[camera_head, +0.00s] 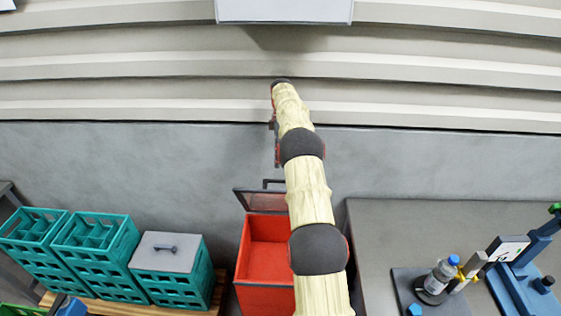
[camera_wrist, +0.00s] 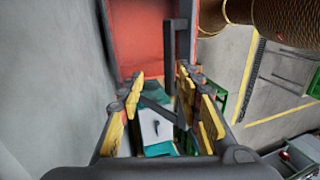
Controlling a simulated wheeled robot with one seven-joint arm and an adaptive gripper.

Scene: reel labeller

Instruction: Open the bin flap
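The red bin (camera_head: 266,262) stands on the floor left of the grey workbench in the head view. Its dark-framed flap (camera_head: 264,201) is raised at the back edge, so the red inside shows. A dark bar handle (camera_head: 275,182) sticks up above the flap. In the wrist view a red panel (camera_wrist: 142,45) fills the top middle, with a dark bar (camera_wrist: 169,50) beside it. My gripper (camera_wrist: 160,85) is open, its yellow-padded fingers apart, with the bar near the right fingertip. I cannot tell whether they touch.
Teal crates (camera_head: 95,245) stand on a pallet left of the bin, one with a grey lid (camera_head: 167,252). The workbench (camera_head: 385,230) at right holds a bottle (camera_head: 440,275) and a blue device (camera_head: 525,275). A grey wall (camera_head: 110,165) runs close behind the bin.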

